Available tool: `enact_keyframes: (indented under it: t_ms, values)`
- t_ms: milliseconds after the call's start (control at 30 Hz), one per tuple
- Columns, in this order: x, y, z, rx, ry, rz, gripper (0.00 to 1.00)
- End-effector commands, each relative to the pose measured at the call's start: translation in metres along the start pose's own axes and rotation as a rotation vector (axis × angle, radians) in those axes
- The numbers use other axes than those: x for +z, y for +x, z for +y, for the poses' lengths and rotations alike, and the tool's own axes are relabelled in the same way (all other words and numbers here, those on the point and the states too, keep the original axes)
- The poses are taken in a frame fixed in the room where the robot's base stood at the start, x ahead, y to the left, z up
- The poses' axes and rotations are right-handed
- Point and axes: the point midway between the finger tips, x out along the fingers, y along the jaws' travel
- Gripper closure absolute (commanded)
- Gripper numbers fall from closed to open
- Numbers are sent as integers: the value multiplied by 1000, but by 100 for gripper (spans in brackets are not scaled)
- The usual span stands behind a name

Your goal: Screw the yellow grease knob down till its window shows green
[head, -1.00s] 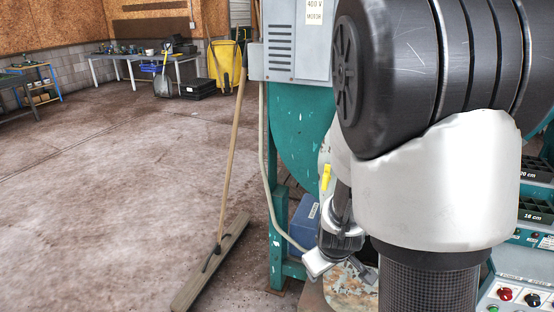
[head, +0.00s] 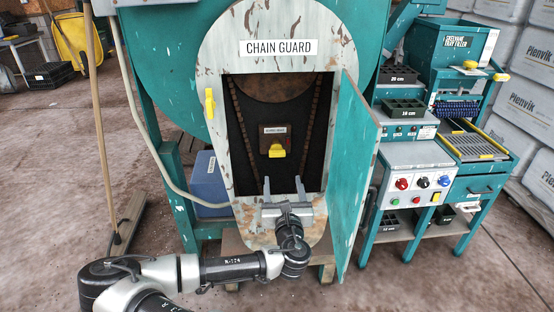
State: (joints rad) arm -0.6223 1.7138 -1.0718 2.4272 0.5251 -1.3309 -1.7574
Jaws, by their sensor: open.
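The yellow grease knob (head: 277,151) sits on a brown block inside the chain guard (head: 232,50) opening, under a small label. Its window is too small to read, so I cannot tell its colour. The guard's teal door (head: 355,165) stands open to the right. My gripper (head: 283,184) is in front of the lower edge of the opening, its two fingers pointing up and spread apart. It is empty and lower in the picture than the knob, apart from it.
Chains (head: 314,125) run down both sides inside the opening. A yellow handle (head: 210,102) is on the guard's left edge. A control panel (head: 418,185) stands to the right. A broom (head: 122,225) leans at the left, with open floor beyond.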

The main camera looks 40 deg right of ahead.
Motion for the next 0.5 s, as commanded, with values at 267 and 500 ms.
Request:
enact_keyframes:
  t_ms: [267,500]
  values:
    - [1,32,4,18,-23,-9,38]
    - [0,84,4,17,-22,-7,38]
